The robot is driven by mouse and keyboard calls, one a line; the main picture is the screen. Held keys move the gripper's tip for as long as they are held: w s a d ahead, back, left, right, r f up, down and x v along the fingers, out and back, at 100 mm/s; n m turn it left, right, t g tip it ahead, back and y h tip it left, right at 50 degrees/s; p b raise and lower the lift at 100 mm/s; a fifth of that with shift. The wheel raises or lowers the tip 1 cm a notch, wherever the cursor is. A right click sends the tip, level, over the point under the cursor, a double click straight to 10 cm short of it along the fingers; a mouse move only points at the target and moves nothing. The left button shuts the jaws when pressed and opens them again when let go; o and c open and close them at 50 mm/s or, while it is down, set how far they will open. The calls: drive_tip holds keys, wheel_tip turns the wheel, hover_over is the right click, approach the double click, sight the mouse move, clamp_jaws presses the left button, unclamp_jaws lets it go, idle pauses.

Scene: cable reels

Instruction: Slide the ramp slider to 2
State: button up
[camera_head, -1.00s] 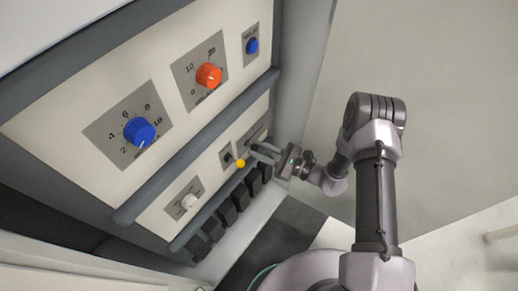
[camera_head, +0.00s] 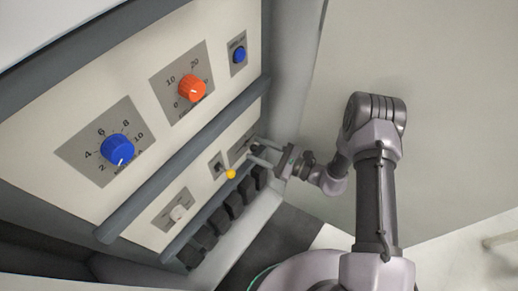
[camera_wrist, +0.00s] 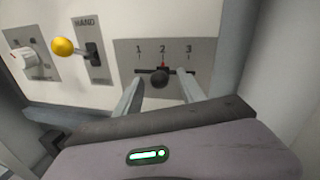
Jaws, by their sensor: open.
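The ramp slider's plate (camera_wrist: 207,55) shows in the wrist view, marked 1, 2 and 3 above a horizontal slot. My gripper (camera_wrist: 159,82) is open, with one finger on each side of the knob. A gap shows between the knob and each finger, and I cannot tell how deep the fingertips reach. In the head view my gripper (camera_head: 256,149) is at the right end of the panel's lower row, partly covering the slider plate (camera_head: 241,146).
A yellow-tipped lever (camera_wrist: 62,46) on the HAND plate sticks out left of the slider. A white knob (camera_wrist: 22,57) is farther left. Black blocks (camera_head: 234,206) line the edge below. A grey bar (camera_head: 185,160) runs above the row. A grey side wall (camera_head: 290,75) stands close right.

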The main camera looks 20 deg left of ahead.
idle(0.4)
drive_tip(key=s+d+p, duration=0.1)
drive_tip(key=d, duration=0.7)
drive_tip(key=s+d+p, duration=0.2)
drive_tip(key=d, duration=0.7)
drive_tip(key=shift+s+p, duration=0.25)
drive_tip(key=shift+p, duration=0.05)
